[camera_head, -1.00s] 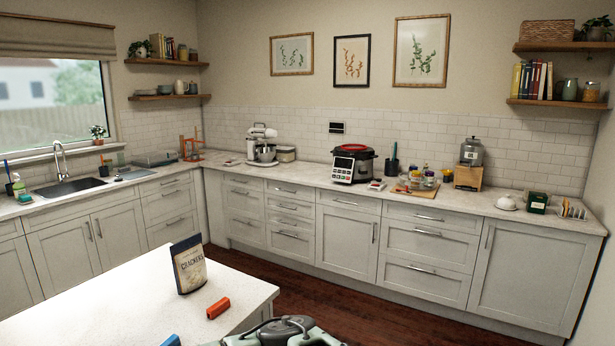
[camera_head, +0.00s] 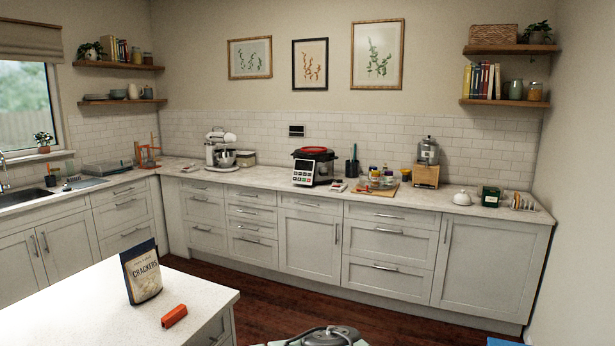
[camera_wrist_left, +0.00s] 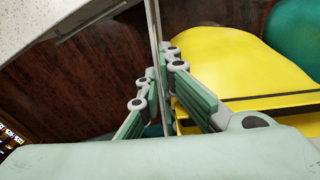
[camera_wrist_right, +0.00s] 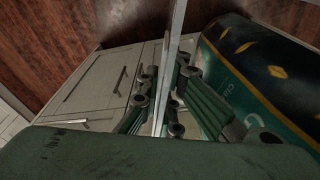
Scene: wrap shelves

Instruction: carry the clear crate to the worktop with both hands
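The clear crate shows only in the wrist views, as a thin see-through wall. In the left wrist view its wall (camera_wrist_left: 155,32) runs between the fingers of my left gripper (camera_wrist_left: 160,82), which is shut on it. In the right wrist view its wall (camera_wrist_right: 176,30) is between the fingers of my right gripper (camera_wrist_right: 163,85), also shut on it. A yellow item (camera_wrist_left: 225,65) and a dark green printed package (camera_wrist_right: 250,80) show beside the walls. The crate's base is hidden. A long pale worktop (camera_head: 270,183) runs along the back wall in the head view.
A white-topped island (camera_head: 80,310) stands at front left, bearing a crackers bag (camera_head: 142,272) and an orange-red block (camera_head: 174,316). The worktop holds a mixer (camera_head: 220,150), a red-lidded cooker (camera_head: 312,165) and a dispenser (camera_head: 427,160). Dark floor (camera_head: 300,290) lies between island and cabinets.

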